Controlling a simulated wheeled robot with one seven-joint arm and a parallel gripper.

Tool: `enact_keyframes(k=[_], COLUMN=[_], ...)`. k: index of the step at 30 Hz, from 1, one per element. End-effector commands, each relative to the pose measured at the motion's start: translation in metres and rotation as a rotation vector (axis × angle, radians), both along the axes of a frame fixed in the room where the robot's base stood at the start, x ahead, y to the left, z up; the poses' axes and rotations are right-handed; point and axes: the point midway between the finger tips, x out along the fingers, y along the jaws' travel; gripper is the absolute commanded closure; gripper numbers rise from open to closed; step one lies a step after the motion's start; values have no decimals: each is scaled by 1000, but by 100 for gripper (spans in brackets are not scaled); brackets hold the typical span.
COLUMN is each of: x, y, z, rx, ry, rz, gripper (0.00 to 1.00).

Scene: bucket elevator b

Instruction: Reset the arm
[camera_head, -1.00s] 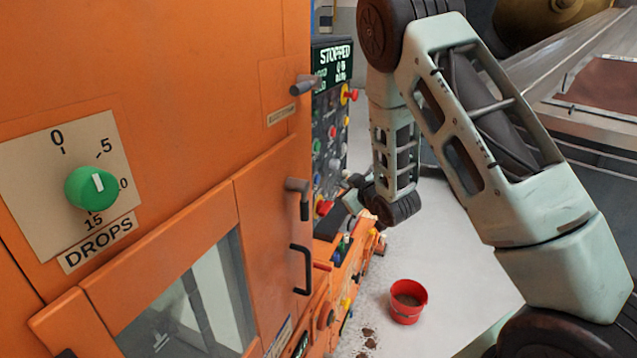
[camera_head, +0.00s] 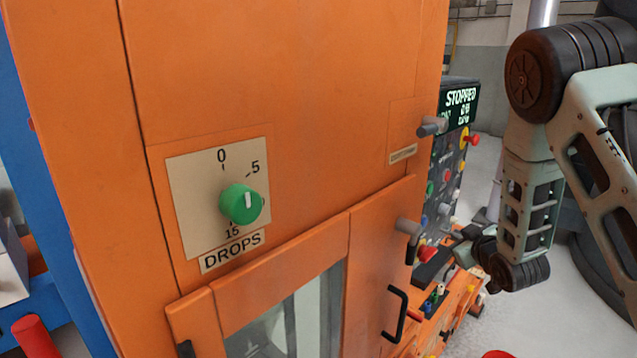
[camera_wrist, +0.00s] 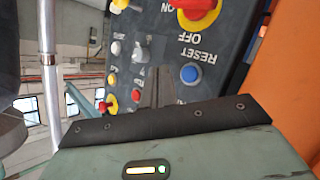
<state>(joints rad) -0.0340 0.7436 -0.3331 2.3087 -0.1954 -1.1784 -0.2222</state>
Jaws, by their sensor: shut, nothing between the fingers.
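My gripper (camera_wrist: 157,88) is shut and empty in the wrist view. Its fingers are in front of a dark control panel (camera_wrist: 232,60), which appears upside down. A blue button (camera_wrist: 190,73) marked RESET is to the right of the fingers, apart from them in the picture. In the head view my arm comes in from the right, and its end (camera_head: 462,250) is beside the lower part of the panel (camera_head: 436,160). The finger tips are too small to make out there. The screen (camera_head: 461,98) above the panel reads STOPPED.
An orange cabinet (camera_head: 290,70) fills the middle of the head view, with a green DROPS knob (camera_head: 240,204) and a black door handle (camera_head: 397,314). A red and yellow OFF switch (camera_wrist: 198,12) is above the blue button. Pale floor (camera_head: 575,320) shows at right.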

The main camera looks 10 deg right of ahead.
Motion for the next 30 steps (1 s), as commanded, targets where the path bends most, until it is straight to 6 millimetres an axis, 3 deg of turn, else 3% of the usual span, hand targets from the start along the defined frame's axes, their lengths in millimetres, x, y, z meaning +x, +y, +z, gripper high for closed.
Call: enact_keyframes(k=[4,8,18,26,30], x=[-11,-39,-152,-232,-253], y=[8,25,81,109,162], z=[8,15,34,51,30], rx=[66,164,344,383,312], ry=[99,269,721,966,1053], rz=[-50,-114,-226,-274,-146], gripper=[100,100,100,100,100])
